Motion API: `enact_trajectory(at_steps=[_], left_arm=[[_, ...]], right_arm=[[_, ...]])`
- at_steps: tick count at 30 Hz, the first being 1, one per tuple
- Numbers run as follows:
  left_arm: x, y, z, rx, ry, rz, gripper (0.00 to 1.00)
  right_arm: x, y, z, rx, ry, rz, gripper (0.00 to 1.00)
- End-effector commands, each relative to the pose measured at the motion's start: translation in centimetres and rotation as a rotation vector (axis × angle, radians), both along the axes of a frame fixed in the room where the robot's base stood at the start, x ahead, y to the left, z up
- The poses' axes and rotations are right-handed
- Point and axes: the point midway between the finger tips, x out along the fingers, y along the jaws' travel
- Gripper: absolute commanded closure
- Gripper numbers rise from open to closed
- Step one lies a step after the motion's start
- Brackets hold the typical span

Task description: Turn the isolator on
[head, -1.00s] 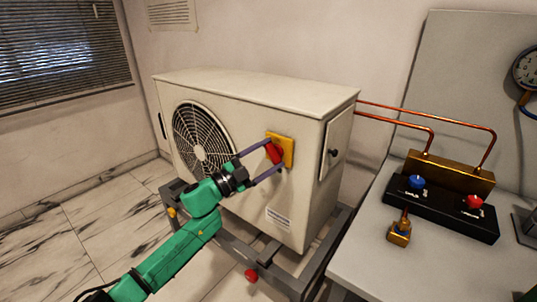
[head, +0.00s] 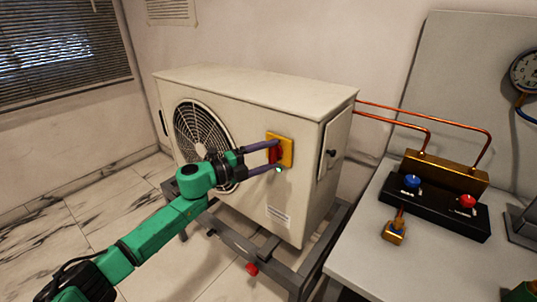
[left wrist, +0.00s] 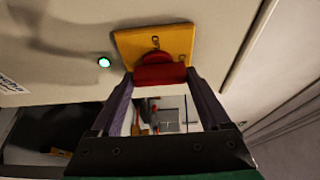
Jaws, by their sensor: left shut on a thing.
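The isolator is a yellow plate (head: 287,151) with a red handle (head: 273,153) on the front of the beige outdoor unit (head: 250,190). The handle now stands about upright in the head view. My left gripper (head: 276,156) is shut on the handle, one finger on each side. The left wrist view shows the red handle (left wrist: 160,75) between the fingers, below the marks on the yellow plate (left wrist: 155,42). A small lamp (head: 279,169) below the plate glows green, and it also shows in the left wrist view (left wrist: 104,62). My right gripper is out of view.
The unit stands on a grey frame (head: 318,252) with a red knob (head: 251,268). At right, a bench (head: 365,250) holds a black manifold (head: 440,211) with blue and red knobs. Copper pipes (head: 400,119) run to it from the unit. The floor at left is clear.

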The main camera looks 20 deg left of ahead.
Motion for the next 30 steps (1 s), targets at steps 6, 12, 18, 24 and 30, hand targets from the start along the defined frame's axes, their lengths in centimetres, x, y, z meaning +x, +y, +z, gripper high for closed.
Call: enact_trajectory(at_steps=[6, 12, 18, 24, 30], left_arm=[[0.0, 0.0, -0.2, 0.016, -0.004, 0.0, 0.76], [0.0, 0.0, -0.2, 0.016, -0.005, 0.0, 0.76], [0.0, 0.0, -0.1, 0.014, -0.004, 0.0, 0.0], [-0.2, 0.2, -0.2, 0.013, -0.004, 0.001, 0.0], [-2.4, 2.3, -0.5, 0.017, -0.001, 0.001, 0.0]], right_arm=[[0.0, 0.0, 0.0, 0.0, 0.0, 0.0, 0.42], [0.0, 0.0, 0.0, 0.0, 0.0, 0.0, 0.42], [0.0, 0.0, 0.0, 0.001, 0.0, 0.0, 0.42], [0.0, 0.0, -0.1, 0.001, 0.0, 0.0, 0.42], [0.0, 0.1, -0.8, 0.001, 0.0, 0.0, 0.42]])
